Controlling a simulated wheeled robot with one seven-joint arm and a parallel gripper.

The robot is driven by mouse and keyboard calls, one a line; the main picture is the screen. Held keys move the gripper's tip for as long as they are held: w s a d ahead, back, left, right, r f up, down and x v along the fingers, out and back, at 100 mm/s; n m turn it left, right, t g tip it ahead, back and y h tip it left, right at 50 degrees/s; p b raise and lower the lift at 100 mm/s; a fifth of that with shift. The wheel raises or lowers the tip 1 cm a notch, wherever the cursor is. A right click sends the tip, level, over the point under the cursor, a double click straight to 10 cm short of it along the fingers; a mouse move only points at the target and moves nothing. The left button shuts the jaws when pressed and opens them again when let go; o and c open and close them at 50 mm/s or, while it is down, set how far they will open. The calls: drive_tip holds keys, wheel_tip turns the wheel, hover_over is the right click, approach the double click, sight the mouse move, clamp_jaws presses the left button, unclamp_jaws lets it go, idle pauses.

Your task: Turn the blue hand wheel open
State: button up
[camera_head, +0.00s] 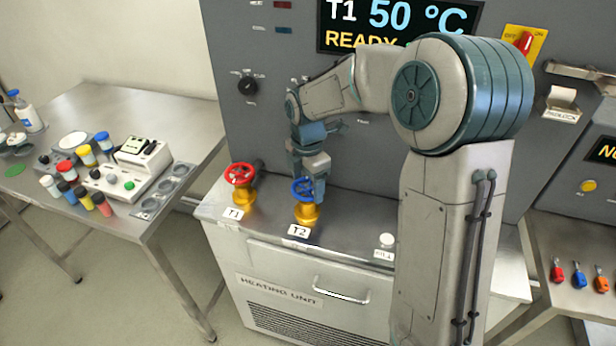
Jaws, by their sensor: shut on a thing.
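The blue hand wheel (299,189) sits on a yellow valve body (306,213) behind the T2 label on the heating unit. My gripper (318,190) points down from above and is shut on the wheel at its right side. My gripper and wrist cover part of the wheel's right rim. How far the wheel is turned cannot be told from this view.
A red hand wheel (239,174) on a yellow valve stands to the left, behind the T1 label. A small white cap (387,240) is on the right of the worktop. The panel's display (395,25) reads T1 50 °C READY. A side table (100,130) at left holds several jars.

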drive_tip(key=n+p, duration=0.2)
drive_tip(key=n, duration=0.1)
drive_tip(key=n+p, duration=0.1)
drive_tip(key=shift+r+n, duration=0.25)
drive_tip(key=shift+n, duration=0.05)
drive_tip(key=n+p, duration=0.3)
drive_tip(key=shift+n, duration=0.3)
drive_tip(key=n+p, duration=0.2)
drive_tip(key=shift+n, duration=0.3)
drive_tip(key=shift+w+f+n+p, duration=0.15)
drive_tip(key=shift+n+p, duration=0.55)
drive_tip(key=shift+n, duration=0.7)
drive_tip(key=o, duration=1)
drive_tip(key=shift+f, duration=0.1)
